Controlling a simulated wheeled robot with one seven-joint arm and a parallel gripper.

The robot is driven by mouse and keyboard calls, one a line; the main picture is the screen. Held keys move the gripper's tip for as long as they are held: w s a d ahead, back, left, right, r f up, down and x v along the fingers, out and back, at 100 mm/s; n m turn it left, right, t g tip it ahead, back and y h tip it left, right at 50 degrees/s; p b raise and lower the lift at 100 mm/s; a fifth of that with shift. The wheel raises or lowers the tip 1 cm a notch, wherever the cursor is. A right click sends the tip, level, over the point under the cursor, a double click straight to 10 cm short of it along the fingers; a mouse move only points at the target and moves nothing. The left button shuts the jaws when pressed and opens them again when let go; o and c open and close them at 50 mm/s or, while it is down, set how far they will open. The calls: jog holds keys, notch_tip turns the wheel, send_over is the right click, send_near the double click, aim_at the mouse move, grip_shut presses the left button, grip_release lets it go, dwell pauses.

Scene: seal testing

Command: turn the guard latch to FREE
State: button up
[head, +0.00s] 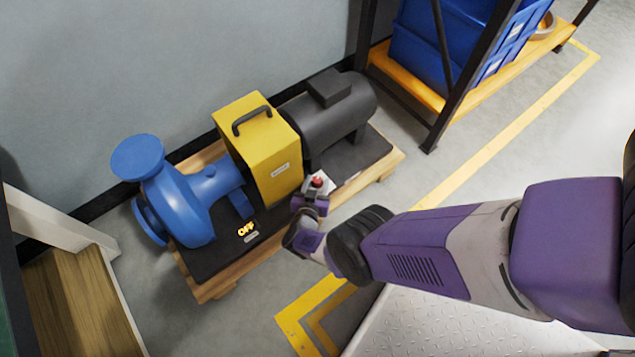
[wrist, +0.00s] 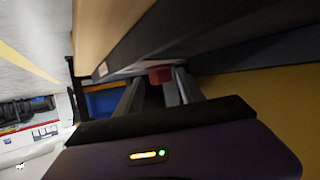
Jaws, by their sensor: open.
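The yellow guard (head: 262,146) with a black handle on top sits over the middle of the blue-and-black pump set. A small red knob (head: 317,181), which looks like the guard latch, stands by a white plate (head: 345,178) at the guard's near lower corner. My gripper (head: 315,192) is right beside the knob and partly hides it. In the wrist view the red knob (wrist: 160,75) shows between the tips of my two open grey fingers. I cannot tell if either finger touches it. The latch's marking is not readable.
A blue pump (head: 178,205) and a dark motor (head: 335,105) flank the guard on a wooden pallet (head: 215,287). A rack with blue bins (head: 440,50) stands at the upper right.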

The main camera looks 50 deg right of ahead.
jog(key=shift+w+r+t, duration=0.1)
jog(key=shift+t, duration=0.2)
jog(key=shift+r+n+t+p, duration=0.1)
jog(key=shift+n+t+p, duration=0.2)
jog(key=shift+n+p, duration=0.2)
jog(key=shift+s+d+n+t+y+p, duration=0.15)
jog(key=shift+n+t+y+p, duration=0.1)
jog(key=shift+n+t+y, duration=0.2)
jog(key=shift+s+a+n+t+y+p, duration=0.1)
jog(key=shift+n+t+y+p, duration=0.1)
jog(key=shift+n+t+y, duration=0.2)
jog(key=n+t+y, duration=0.1)
jog(key=n+t+y+b, duration=0.1)
jog(key=shift+s+d+f+n, duration=0.1)
jog(key=shift+d+f+n, duration=0.05)
jog(key=shift+f+n, duration=0.2)
jog(key=n+t+y+b, duration=0.1)
jog(key=n+y+b, duration=0.1)
jog(key=b, duration=0.1)
jog(key=shift+t+y, duration=0.25)
jog(key=shift+t, duration=0.1)
jog(key=shift+n+y+b, duration=0.4)
jog(key=shift+b, duration=0.15)
jog(key=shift+s+d+n+t+y+b, duration=0.2)
jog(key=shift+n+y+b, duration=0.4)
jog(key=shift+b, duration=0.55)
jog(key=shift+w+d+n+t+y+b, duration=0.1)
jog(key=shift+n+t+y+b, duration=0.2)
jog(key=shift+n+y+b, duration=0.55)
